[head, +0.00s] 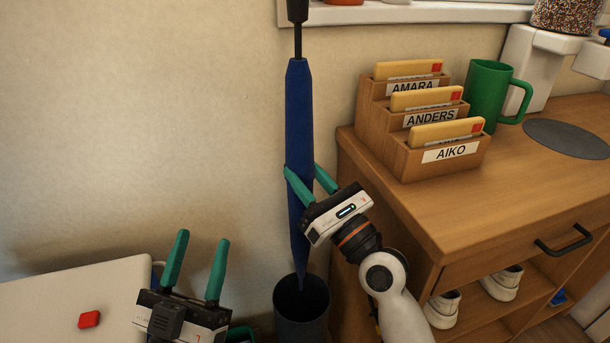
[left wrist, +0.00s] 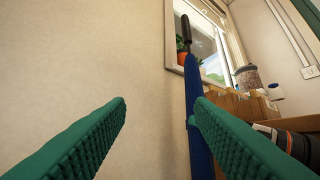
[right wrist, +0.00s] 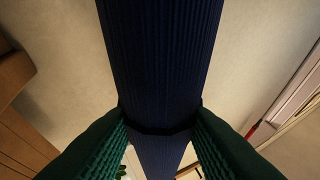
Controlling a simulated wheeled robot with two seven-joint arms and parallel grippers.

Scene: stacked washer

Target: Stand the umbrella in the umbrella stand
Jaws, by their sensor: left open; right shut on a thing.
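A closed blue umbrella (head: 299,110) with a black handle hangs upright, tip down, in the head view. My right gripper (head: 308,175) is shut on its middle; in the right wrist view the green fingers (right wrist: 160,135) press the blue cloth (right wrist: 160,60) from both sides. The dark umbrella stand (head: 301,312) is on the floor below. The umbrella's tip is at the stand's mouth; I cannot tell how far inside it is. My left gripper (head: 195,268) is open and empty to the left; its wrist view shows the umbrella (left wrist: 197,110) beyond its right finger.
A wooden cabinet (head: 395,205) stands close on the right, with a letter sorter (head: 415,155), a green mug (head: 487,92) and a dark round mat (head: 566,138) on top. White shoes (head: 503,283) are on its shelf. A white box-like surface with a red button (head: 89,319) is at lower left.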

